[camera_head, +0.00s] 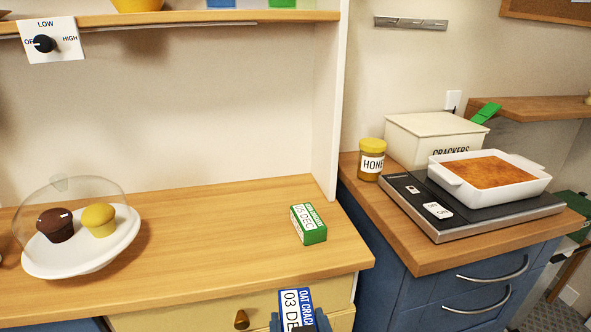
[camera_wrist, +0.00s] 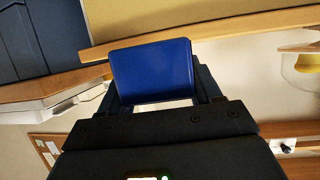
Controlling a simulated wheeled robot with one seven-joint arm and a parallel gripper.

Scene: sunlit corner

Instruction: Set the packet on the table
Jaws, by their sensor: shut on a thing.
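A blue packet (camera_head: 295,308) with a white label reading "OAT CRAC" and "03 DE" is held upright in my gripper (camera_head: 299,322) at the bottom of the head view. The gripper is shut on it, in front of the table's front edge, with the packet's lower part cut off by the frame. In the wrist view the blue packet (camera_wrist: 152,70) sits between the two fingers of my gripper (camera_wrist: 158,92). The wooden table (camera_head: 215,235) lies beyond it. A green packet (camera_head: 308,224) with a white label ending in "DEC" lies on the table's right part.
A plate (camera_head: 85,262) with two muffins under a clear dome stands at the table's left. The table's middle is clear. A side panel (camera_head: 329,100) rises at its right rear. On the right counter are a honey jar (camera_head: 371,160), a crackers box (camera_head: 430,135) and a white baking dish (camera_head: 490,199).

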